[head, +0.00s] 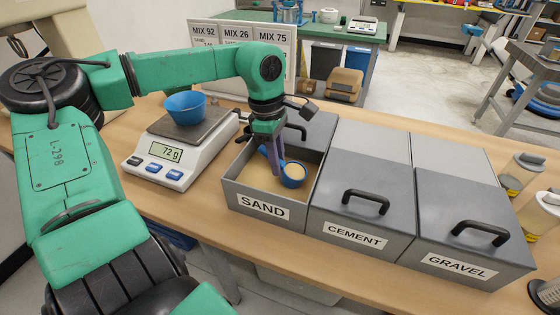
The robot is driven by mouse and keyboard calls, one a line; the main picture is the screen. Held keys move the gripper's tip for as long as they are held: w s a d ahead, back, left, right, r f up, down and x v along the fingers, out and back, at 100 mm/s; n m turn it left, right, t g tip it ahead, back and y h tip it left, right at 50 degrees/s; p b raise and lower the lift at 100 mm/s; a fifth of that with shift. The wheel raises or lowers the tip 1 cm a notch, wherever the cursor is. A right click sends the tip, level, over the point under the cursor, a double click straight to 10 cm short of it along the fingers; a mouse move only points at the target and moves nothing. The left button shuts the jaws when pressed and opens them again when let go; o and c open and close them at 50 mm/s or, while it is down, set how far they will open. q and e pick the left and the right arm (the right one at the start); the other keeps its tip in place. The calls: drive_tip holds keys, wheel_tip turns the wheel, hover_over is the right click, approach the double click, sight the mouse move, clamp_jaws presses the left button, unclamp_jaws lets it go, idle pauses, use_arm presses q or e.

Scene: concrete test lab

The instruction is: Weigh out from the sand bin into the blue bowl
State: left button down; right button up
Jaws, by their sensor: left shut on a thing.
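My left gripper (271,158) reaches down into the open sand bin (257,207) and is shut on a blue scoop (293,175). The scoop's cup holds sand and is over or at the sand in the bin; its exact height is hard to tell. The blue bowl (185,107) stands on the pan of a white scale (178,150), left of the bin. The scale display reads 72 g. The bowl's inside is mostly hidden from this angle. My right gripper is not in view.
Closed cement (355,238) and gravel (468,256) bins stand right of the sand bin. Signs reading MIX 92, MIX 26 and MIX 75 (272,70) stand behind. Jars (519,172) line the right edge. Bare wooden bench (400,113) shows behind the bins.

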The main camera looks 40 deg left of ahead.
use_arm(q)
wheel_tip(320, 180, up, 2)
drive_tip(key=shift+p, duration=0.4)
drive_tip(key=shift+a+r+h+p, duration=0.15)
drive_tip(key=shift+r+h+p, duration=0.35)
drive_tip(key=shift+r, duration=0.2)
drive_tip(key=shift+s+a+r+t+h, duration=0.1)
drive_tip(key=shift+a+r+t+h, duration=0.2)
drive_tip(key=shift+r, duration=0.35)
drive_tip(key=shift+d+r+t+h, duration=0.1)
drive_tip(key=shift+r+h, duration=0.3)
drive_tip(key=shift+r, duration=0.25)
